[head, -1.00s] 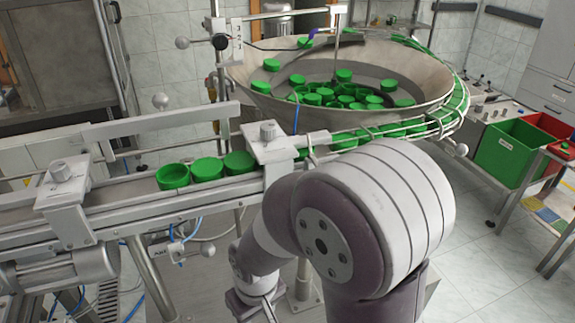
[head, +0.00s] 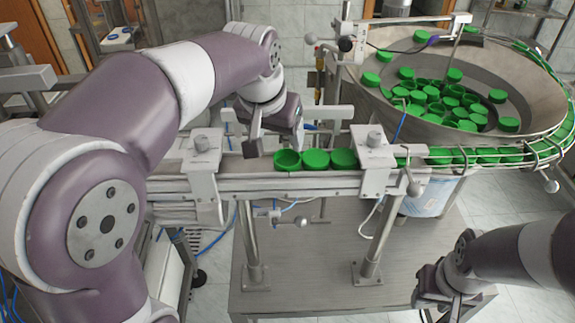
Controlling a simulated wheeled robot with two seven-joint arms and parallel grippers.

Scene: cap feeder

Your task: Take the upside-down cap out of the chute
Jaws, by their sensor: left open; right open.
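Three green caps stand in a row in the chute (head: 245,185). The leftmost one, the upside-down cap (head: 288,161), shows its hollow inside upward. The middle cap (head: 315,159) and the right cap (head: 343,159) show closed tops. My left gripper (head: 273,146) is open and empty, reaching down just behind and above the upside-down cap; I cannot tell whether it touches it. My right gripper (head: 447,296) is open and empty at the lower right, well apart from the chute.
Clamp blocks (head: 203,143) (head: 374,138) stand on the chute either side of the caps. The feeder bowl (head: 535,75) with many green caps is at the right. More caps line the curved track (head: 487,157). A grey table (head: 315,275) lies below the chute.

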